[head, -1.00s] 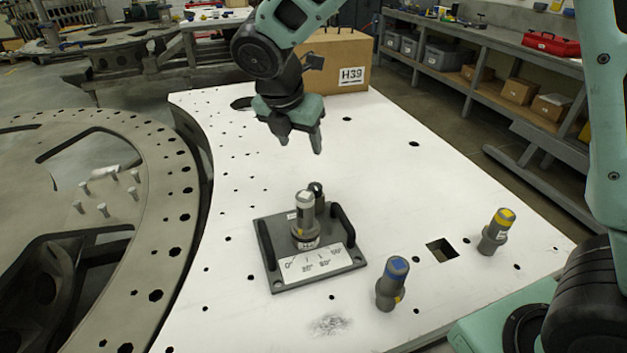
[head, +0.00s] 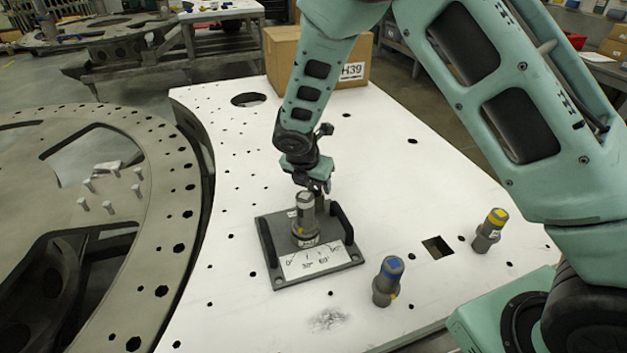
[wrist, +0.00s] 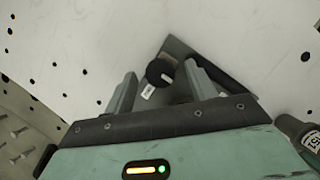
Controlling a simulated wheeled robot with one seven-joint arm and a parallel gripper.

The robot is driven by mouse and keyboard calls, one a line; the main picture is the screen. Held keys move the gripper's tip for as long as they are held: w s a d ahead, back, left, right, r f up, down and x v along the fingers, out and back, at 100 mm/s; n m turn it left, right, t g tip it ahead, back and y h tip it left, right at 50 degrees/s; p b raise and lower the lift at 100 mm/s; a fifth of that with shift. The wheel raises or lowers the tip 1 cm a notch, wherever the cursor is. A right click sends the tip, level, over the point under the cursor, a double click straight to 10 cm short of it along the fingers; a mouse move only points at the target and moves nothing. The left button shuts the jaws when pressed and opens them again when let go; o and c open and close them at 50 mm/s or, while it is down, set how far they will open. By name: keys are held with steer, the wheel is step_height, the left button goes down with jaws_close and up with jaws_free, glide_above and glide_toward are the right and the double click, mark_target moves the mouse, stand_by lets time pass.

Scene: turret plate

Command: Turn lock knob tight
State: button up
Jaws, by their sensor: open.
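The lock knob (wrist: 160,72), a small black round knob with a white mark, shows in the wrist view between my fingers. A small white label lies beside it. My gripper (wrist: 159,80) is open, with one finger on each side of the knob; I cannot tell whether either touches it. In the head view my gripper (head: 318,187) points down at the back of the dark fixture plate (head: 280,277), just behind a grey cylinder (head: 305,212) standing upright in it. The knob is hidden there by the gripper and cylinder.
The fixture plate has two black handles (head: 341,222) and a white angle scale (head: 312,262). A blue-topped cylinder (head: 387,282) and a yellow-topped one (head: 489,231) stand to the right near a square hole (head: 438,247). A cardboard box (head: 284,62) sits at the back.

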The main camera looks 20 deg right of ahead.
steer(key=shift+w+f, duration=0.1)
steer(key=shift+f, duration=0.2)
steer(key=c, duration=1)
